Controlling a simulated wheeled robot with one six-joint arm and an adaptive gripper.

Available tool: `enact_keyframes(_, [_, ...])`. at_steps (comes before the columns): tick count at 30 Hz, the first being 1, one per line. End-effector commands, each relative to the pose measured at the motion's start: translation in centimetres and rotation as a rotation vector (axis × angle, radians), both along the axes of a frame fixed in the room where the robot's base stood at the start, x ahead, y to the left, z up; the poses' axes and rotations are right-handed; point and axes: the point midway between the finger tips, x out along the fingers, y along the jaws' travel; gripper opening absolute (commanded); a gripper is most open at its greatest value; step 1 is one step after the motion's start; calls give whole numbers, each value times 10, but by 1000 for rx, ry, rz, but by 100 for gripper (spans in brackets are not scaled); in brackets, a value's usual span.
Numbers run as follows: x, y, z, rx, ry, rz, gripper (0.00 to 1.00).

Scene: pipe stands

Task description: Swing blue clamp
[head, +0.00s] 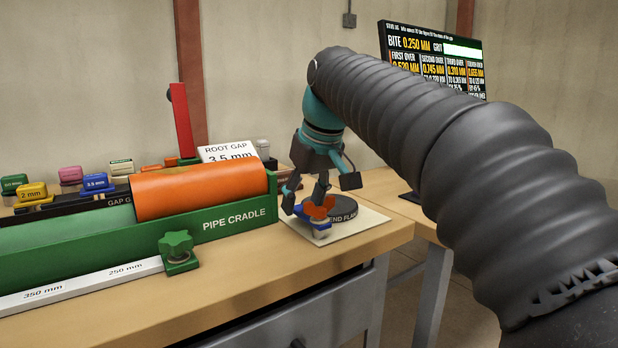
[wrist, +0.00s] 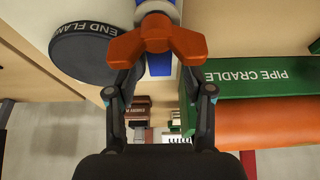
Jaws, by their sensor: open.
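The blue clamp (head: 312,222) sits on a pale plate beside the dark round end flange (head: 343,212). An orange three-lobed knob (head: 319,208) is on top of the clamp. In the wrist view the knob (wrist: 157,40) covers much of the blue clamp body (wrist: 159,66). My gripper (head: 305,198) points down over the clamp and is open. In the wrist view its two fingers (wrist: 158,82) stand on either side below the knob. I cannot tell whether a finger touches it.
The green pipe cradle (head: 235,220) with an orange pipe (head: 198,190) stands close on the left. A green star knob (head: 176,247) and a white ruler (head: 80,285) lie along its front. Coloured gap blocks (head: 95,183) stand behind. The bench's right edge is near the plate.

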Motion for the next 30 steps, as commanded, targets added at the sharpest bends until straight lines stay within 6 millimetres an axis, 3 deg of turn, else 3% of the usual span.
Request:
enact_keyframes(15, [-29,-18,85,1,-3,0,52])
enact_keyframes(22, [-36,-22,103,1,-2,0,52])
enact_keyframes(30, [-37,-23,105,1,0,0,52])
